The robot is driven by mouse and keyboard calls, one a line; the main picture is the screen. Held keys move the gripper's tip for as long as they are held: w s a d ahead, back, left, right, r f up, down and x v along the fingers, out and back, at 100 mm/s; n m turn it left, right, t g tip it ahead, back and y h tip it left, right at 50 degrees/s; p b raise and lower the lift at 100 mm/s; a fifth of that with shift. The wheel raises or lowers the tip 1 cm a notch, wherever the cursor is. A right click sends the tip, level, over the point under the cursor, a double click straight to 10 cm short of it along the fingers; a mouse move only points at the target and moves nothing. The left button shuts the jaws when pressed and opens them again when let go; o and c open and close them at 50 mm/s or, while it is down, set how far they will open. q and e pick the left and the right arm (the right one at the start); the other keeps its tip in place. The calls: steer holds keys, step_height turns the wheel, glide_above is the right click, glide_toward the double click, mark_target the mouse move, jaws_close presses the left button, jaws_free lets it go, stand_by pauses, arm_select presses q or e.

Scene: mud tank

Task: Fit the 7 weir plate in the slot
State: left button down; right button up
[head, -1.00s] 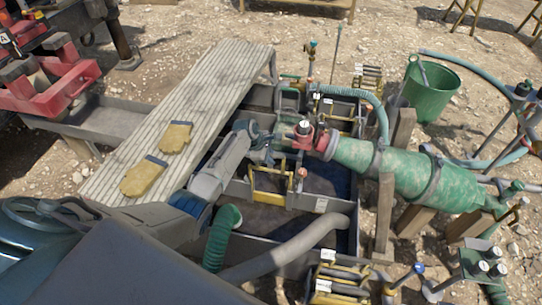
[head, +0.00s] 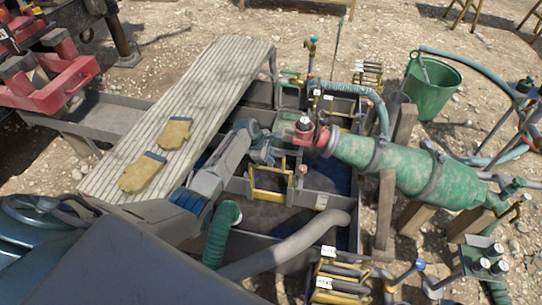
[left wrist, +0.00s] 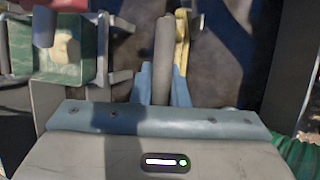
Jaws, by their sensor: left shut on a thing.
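My left gripper (head: 266,153) reaches over the mud tank (head: 354,232) from the left. In the left wrist view its blue fingers (left wrist: 162,85) are shut on a grey bar (left wrist: 163,45), which looks like the grip of a weir plate. A yellow frame (head: 270,193) hangs just below the gripper in the head view, and a yellow part shows beside the bar in the wrist view (left wrist: 182,50). The plate's number and lower edge are not readable or visible, so I cannot tell whether it sits in a slot. My right gripper is not in view.
A red valve (head: 304,136) and green cylinder (head: 400,168) lie close right of the gripper. A grey hose (head: 290,248) and green hose (head: 220,232) enter the tank in front. Racks with yellow-framed plates stand at the front (head: 340,280) and back (head: 371,72). Gloves (head: 142,172) lie on the walkway.

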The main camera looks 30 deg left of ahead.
arm_select(q)
steer(key=shift+f+b, duration=1.25)
steer(key=shift+f, duration=0.75)
steer(key=shift+f+b, duration=0.3)
steer(key=shift+f, duration=0.3)
steer(key=c, duration=1.3)
jaws_free()
steer(key=shift+c, duration=0.2)
steer(key=p+v, duration=0.2)
steer(key=v, duration=0.8)
steer(key=shift+r, duration=0.4)
steer(key=shift+s+a, duration=0.1)
